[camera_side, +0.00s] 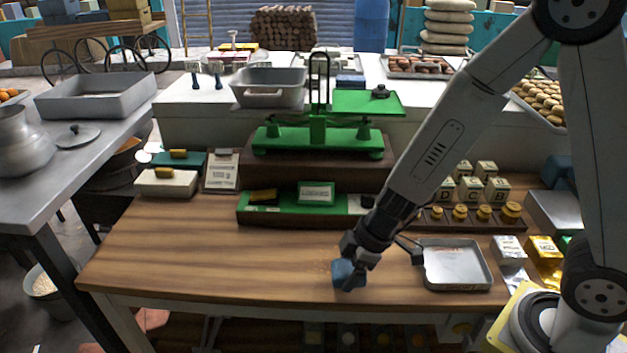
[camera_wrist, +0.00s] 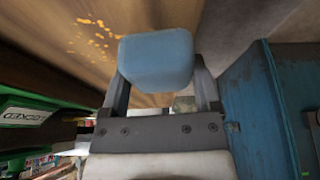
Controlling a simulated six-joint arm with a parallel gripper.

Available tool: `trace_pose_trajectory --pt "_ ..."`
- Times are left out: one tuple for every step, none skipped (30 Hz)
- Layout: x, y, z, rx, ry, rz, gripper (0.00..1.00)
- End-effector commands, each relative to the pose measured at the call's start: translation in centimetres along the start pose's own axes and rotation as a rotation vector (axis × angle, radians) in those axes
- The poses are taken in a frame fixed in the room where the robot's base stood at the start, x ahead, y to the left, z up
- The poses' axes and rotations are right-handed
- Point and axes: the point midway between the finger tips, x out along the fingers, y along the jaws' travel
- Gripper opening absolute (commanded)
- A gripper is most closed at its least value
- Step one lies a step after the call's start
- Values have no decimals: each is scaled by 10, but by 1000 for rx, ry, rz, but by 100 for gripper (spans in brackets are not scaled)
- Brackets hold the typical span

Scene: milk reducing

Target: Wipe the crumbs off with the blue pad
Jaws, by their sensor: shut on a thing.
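The blue pad (camera_side: 348,274) is between the fingers of my gripper (camera_side: 352,262), which is shut on it, low at the front part of the wooden table (camera_side: 200,250). In the wrist view the pad (camera_wrist: 156,58) sits between both fingertips. Orange crumbs (camera_wrist: 94,32) lie scattered on the wood beside the pad in the wrist view. In the side view only a few faint crumbs (camera_side: 325,268) show just left of the pad. I cannot tell whether the pad touches the tabletop.
A grey metal tray (camera_side: 456,286) lies just right of my gripper. A green scale (camera_side: 318,135) is farther back. The table's left part is clear.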

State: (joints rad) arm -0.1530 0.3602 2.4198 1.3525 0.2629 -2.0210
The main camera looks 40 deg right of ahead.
Motion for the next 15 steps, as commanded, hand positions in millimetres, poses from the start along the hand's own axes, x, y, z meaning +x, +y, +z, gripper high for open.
trace_pose_trajectory --pt "3 0 1 2 -1 -1 33" --pt "4 0 2 1 -1 -1 33" --pt "6 0 2 1 -1 -1 33" --pt "7 0 3 2 -1 -1 33" --pt "8 0 4 0 -1 -1 33" --pt "10 0 4 1 -1 0 33" --pt "12 0 6 2 -3 -1 33" --pt "16 0 7 4 -4 -3 33" --pt "20 -1 9 4 -4 -5 33" --pt "22 -1 10 4 -3 -4 33" --pt "19 1 8 1 -1 0 25" --pt "20 4 9 1 -1 0 25" --pt "21 6 9 2 0 -1 25" --pt "22 8 9 2 0 -2 25" --pt "20 10 8 1 2 1 25"
